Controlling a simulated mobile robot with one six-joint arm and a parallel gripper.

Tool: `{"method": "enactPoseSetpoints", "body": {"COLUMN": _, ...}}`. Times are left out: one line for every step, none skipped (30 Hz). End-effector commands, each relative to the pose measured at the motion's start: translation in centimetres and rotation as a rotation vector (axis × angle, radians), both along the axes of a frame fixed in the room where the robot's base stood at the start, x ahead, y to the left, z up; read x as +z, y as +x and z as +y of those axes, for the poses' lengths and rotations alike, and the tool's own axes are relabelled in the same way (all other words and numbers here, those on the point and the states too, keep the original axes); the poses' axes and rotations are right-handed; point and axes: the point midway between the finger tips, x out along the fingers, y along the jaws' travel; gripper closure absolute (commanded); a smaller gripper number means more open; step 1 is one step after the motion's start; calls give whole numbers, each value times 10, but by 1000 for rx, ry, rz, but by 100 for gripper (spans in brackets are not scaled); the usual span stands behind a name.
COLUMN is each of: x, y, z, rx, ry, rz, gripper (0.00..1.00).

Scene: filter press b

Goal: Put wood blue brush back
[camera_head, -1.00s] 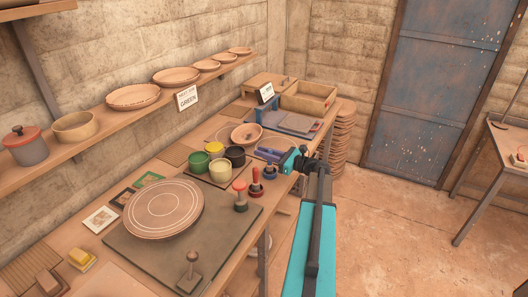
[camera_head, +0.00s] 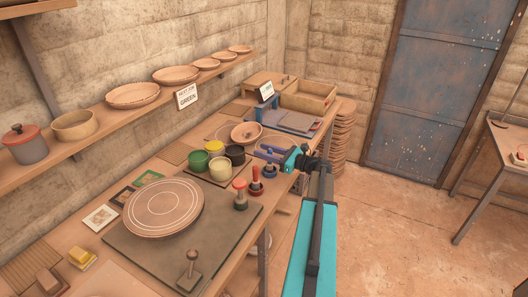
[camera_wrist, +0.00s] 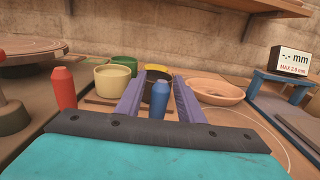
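A piece with a blue handle (camera_wrist: 160,98) stands upright, centred between my gripper's two purple fingers in the wrist view. I take it to be the blue brush; its lower part is hidden. My gripper (camera_wrist: 160,95) is open, with a gap on each side of the handle.
Green (camera_head: 198,162), yellow (camera_head: 214,148), black (camera_head: 235,154) and cream (camera_head: 220,170) pots stand beyond the fingers. A bowl (camera_head: 246,133) and a blue gauge with a display (camera_head: 266,91) are further back.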

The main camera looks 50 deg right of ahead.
Motion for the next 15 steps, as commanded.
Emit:
{"method": "enactPoseSetpoints", "body": {"x": -1, "y": -5, "z": -1, "rx": -1, "ry": 0, "rz": 0, "gripper": 66}}
{"method": "enactPoseSetpoints", "body": {"x": -1, "y": -8, "z": -2, "rx": -1, "ry": -1, "rz": 0, "gripper": 66}}
{"method": "enactPoseSetpoints", "body": {"x": -1, "y": -13, "z": -4, "rx": -2, "ry": -1, "rz": 0, "gripper": 66}}
{"method": "enactPoseSetpoints", "body": {"x": -2, "y": -17, "z": -5, "rx": -2, "ry": -1, "rz": 0, "gripper": 66}}
{"method": "enactPoseSetpoints", "body": {"x": -2, "y": -21, "z": -6, "rx": -3, "ry": -1, "rz": 0, "gripper": 66}}
{"method": "enactPoseSetpoints", "body": {"x": -2, "y": -26, "z": -7, "rx": -2, "ry": -1, "rz": 0, "gripper": 66}}
{"method": "enactPoseSetpoints", "body": {"x": -2, "y": -31, "z": -9, "rx": -2, "ry": -1, "rz": 0, "gripper": 66}}
{"method": "enactPoseSetpoints", "body": {"x": -2, "y": -35, "z": -10, "rx": -2, "ry": -1, "rz": 0, "gripper": 66}}
{"method": "enactPoseSetpoints", "body": {"x": -2, "y": -42, "z": -12, "rx": -3, "ry": -1, "rz": 0, "gripper": 66}}
{"method": "enactPoseSetpoints", "body": {"x": -2, "y": -46, "z": -13, "rx": -3, "ry": -1, "rz": 1, "gripper": 66}}
{"method": "enactPoseSetpoints", "body": {"x": -2, "y": -51, "z": -14, "rx": -2, "ry": 0, "rz": 1, "gripper": 66}}
{"method": "enactPoseSetpoints", "body": {"x": -2, "y": -58, "z": -16, "rx": -2, "ry": 0, "rz": 1, "gripper": 66}}
{"method": "enactPoseSetpoints", "body": {"x": -2, "y": -62, "z": -18, "rx": -3, "ry": 0, "rz": 1, "gripper": 66}}
{"method": "enactPoseSetpoints", "body": {"x": -2, "y": -66, "z": -19, "rx": -3, "ry": 0, "rz": 1, "gripper": 66}}
{"method": "enactPoseSetpoints", "body": {"x": -2, "y": -73, "z": -21, "rx": -2, "ry": 0, "rz": 0, "gripper": 66}}
